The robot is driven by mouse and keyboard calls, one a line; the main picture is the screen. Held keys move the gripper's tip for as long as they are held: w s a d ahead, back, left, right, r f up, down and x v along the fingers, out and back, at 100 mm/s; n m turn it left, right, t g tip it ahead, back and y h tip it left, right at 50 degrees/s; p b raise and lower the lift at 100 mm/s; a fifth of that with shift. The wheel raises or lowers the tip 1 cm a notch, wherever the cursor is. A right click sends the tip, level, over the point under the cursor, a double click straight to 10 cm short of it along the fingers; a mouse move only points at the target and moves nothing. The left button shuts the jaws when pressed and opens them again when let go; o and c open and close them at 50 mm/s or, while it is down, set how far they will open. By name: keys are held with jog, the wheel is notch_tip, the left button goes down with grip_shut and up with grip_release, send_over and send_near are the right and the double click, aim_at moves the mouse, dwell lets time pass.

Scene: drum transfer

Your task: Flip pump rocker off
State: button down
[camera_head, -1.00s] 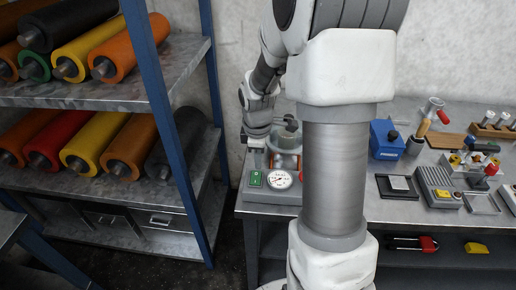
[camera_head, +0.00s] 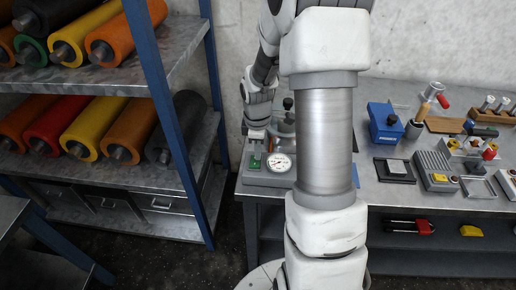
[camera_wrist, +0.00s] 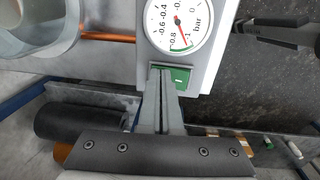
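The pump rocker (camera_head: 254,162) is a small green switch on the grey pump base, left of the pressure gauge (camera_head: 279,163). In the wrist view the green rocker (camera_wrist: 181,76) sits just below the gauge (camera_wrist: 180,24), partly hidden by my fingers. My gripper (camera_wrist: 161,72) looks shut and empty, its narrow fingertips together over the left part of the rocker. I cannot tell whether they touch it. In the head view my gripper (camera_head: 256,149) points down just above the switch. The rocker's tilt is unclear.
The pump's glass jar (camera_wrist: 35,25) and a copper pipe (camera_wrist: 108,37) lie left of the gauge in the wrist view. The bench (camera_head: 375,215) holds a blue box (camera_head: 384,124) and several tools at right. A shelf of rollers (camera_head: 95,80) stands at left.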

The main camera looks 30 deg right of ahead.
aim_at(258, 167)
jog(key=shift+s+a+f, duration=0.1)
jog(key=shift+s+a, duration=0.05)
jog(key=shift+s, duration=0.1)
jog(key=shift+s+a, duration=0.35)
jog(key=shift+s, duration=0.15)
jog(key=shift+w+r+p, duration=0.1)
jog(key=shift+r+p, duration=0.4)
jog(key=shift+r, duration=0.15)
notch_tip(258, 167, up, 13)
jog(key=s+a+p, duration=0.1)
jog(key=p, duration=0.1)
jog(key=shift+s+p, duration=0.35)
jog(key=shift+p, duration=0.05)
jog(key=shift+d+f, duration=0.1)
